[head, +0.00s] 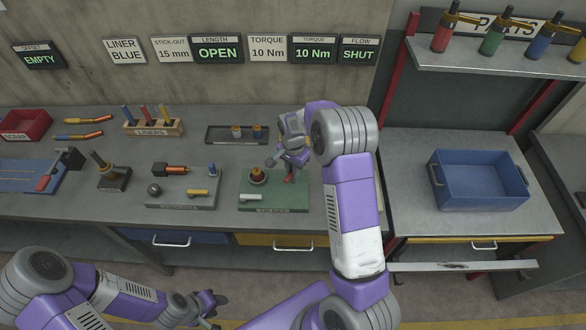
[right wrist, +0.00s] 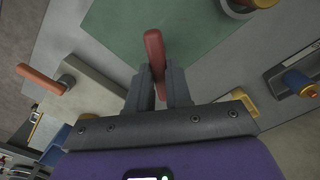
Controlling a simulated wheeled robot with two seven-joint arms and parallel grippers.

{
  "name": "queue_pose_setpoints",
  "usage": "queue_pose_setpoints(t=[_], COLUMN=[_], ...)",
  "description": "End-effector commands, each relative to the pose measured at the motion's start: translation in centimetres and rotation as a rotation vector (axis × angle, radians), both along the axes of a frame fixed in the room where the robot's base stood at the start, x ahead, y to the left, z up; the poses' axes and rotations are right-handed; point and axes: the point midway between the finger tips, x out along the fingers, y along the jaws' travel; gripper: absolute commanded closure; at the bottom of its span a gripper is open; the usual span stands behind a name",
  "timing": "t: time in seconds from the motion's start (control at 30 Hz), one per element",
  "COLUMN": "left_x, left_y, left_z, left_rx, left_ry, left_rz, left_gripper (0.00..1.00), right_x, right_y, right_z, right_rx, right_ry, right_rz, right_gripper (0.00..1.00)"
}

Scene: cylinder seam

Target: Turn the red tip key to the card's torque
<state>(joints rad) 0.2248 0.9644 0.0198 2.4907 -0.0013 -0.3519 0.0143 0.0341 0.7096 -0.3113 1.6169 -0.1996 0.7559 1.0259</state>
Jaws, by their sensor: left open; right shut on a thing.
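The red tip key (head: 289,178) stands on the green plate (head: 262,201) on the bench. My right gripper (head: 290,162) is shut on it from above. In the right wrist view the red key (right wrist: 154,50) shows between the two fingers (right wrist: 160,88). Its lower part is hidden by the fingers. The torque card (head: 267,47) reads 10 Nm, and the lit torque display (head: 314,48) also reads 10 Nm. My left gripper (head: 210,306) is open and empty, low in front of the bench.
A copper-based fitting (head: 257,175) stands on the green plate left of the key. A grey plate (head: 183,193) with small tools lies further left. A dark tray (head: 235,140) stands behind. A blue bin (head: 478,182) sits on the right bench.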

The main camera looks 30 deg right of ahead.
Motion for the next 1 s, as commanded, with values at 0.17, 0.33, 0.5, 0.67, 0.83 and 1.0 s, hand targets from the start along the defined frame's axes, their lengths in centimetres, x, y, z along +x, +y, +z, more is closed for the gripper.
queue_pose_setpoints(t=[0.17,0.33,0.5,0.67,0.83,1.0], left_x=[0.0,0.0,0.0,0.0,0.0,0.0], left_y=[0.0,0.0,0.0,0.0,0.0,0.0], left_z=[0.0,0.0,0.0,-0.1,-0.2,-0.2], left_rx=[0.000,0.000,0.000,0.000,0.000,0.000], left_ry=[0.000,0.000,0.000,0.000,0.000,0.000], left_rz=[0.000,0.000,0.000,0.000,0.000,0.000], left_gripper=[0.57,0.57,0.57,0.57,0.57,0.57], right_x=[0.0,0.0,0.0,0.1,0.1,0.1], right_y=[0.0,0.0,0.0,0.0,0.0,0.0], right_z=[0.0,0.0,0.2,2.1,5.0,7.1], right_rx=[0.000,0.000,0.000,0.000,0.000,0.000], right_ry=[-0.001,0.000,-0.001,-0.004,-0.004,-0.002], right_rz=[0.001,0.002,0.003,0.004,0.003,0.002], right_gripper=[0.61,0.55,0.55,0.55,0.55,0.55])
